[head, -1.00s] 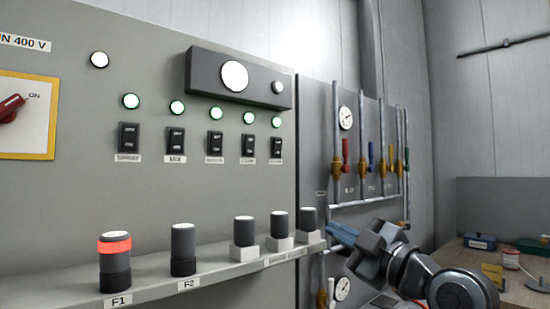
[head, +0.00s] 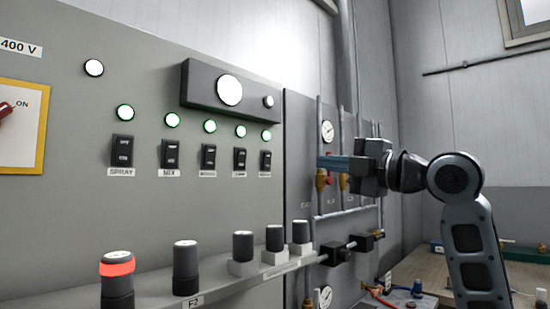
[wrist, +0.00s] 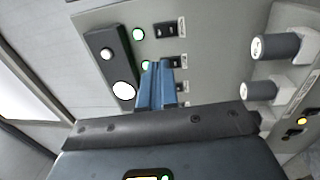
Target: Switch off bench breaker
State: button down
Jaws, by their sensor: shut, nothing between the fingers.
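A row of black breaker switches sits on the grey panel (head: 60,200). The first is labelled SPRAY (head: 122,151) and the second MIX (head: 170,154). The other labels are too small to read surely, so I cannot tell which is the bench breaker; the row ends with the rightmost switch (head: 265,161). A lit green-ringed lamp is above each switch. My gripper (head: 321,163) is shut and empty, its blue fingers right of the rightmost switch, at about its height. In the wrist view, the fingers (wrist: 155,72) point at the panel and partly cover the switches.
A ledge with fuse-like cylinders, including the red-banded one (head: 117,270), juts out below the switches. A dark lamp box (head: 188,85) protrudes above them. Pipes and a gauge (head: 327,132) stand behind my gripper. A workbench (head: 430,270) is at the lower right.

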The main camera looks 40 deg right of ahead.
jog(key=shift+w, duration=0.15)
jog(key=p, duration=0.4)
send_near(268, 156)
jog(key=w, duration=0.3)
jog(key=w+r, duration=0.1)
jog(key=w, duration=0.1)
jog(key=shift+w+a, duration=0.1)
jog(key=shift+a, duration=0.05)
jog(key=shift+w, duration=0.8)
jog(key=shift+w+f, duration=0.1)
